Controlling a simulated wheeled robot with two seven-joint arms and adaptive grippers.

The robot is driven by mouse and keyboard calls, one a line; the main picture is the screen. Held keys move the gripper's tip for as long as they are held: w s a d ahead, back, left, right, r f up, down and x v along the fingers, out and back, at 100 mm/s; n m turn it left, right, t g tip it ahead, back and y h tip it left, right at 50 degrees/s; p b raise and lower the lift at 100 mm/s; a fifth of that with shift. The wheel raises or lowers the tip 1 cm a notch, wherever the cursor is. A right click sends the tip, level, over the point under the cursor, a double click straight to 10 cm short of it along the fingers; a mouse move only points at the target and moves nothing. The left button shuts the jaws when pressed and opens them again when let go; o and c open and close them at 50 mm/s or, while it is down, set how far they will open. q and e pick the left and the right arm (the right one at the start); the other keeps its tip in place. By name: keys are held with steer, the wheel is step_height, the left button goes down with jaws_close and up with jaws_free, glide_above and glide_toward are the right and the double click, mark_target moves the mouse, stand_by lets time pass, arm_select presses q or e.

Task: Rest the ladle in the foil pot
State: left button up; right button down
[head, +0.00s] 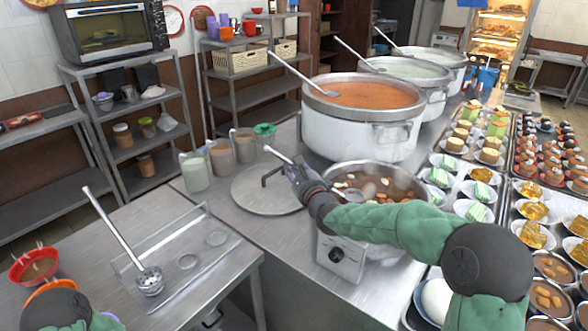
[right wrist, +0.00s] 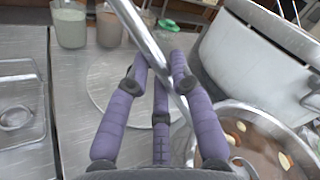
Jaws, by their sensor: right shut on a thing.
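My right gripper (head: 303,178) is shut on the metal handle of a ladle (head: 279,155), beside the near pot's left rim. In the right wrist view the ladle handle (right wrist: 143,36) slants between the purple fingers (right wrist: 162,82); its lower end is hidden. The near steel pot (head: 343,168), on a burner, holds brown broth with pale and brown pieces. Three large pots (head: 345,132) stand behind, each with a ladle; the closest holds orange congee. I cannot tell from the surfaces which pot is the foil one. My left gripper is out of view.
A round lid (head: 252,202) lies flat left of the burner (head: 340,256). Several jugs (head: 195,172) stand behind it. Another ladle (head: 150,280) rests on a tray (head: 226,254) at left. Dishes of cakes and desserts (head: 478,192) crowd the right side.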

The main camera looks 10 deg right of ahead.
steer(key=shift+f, duration=0.3)
steer(key=c, duration=1)
jaws_free()
steer(key=shift+s, duration=0.1)
steer(key=s, duration=0.4)
steer(key=s+d, duration=0.1)
steer(key=s, duration=0.6)
steer(key=shift+s+d, duration=0.35)
steer(key=shift+d, duration=0.05)
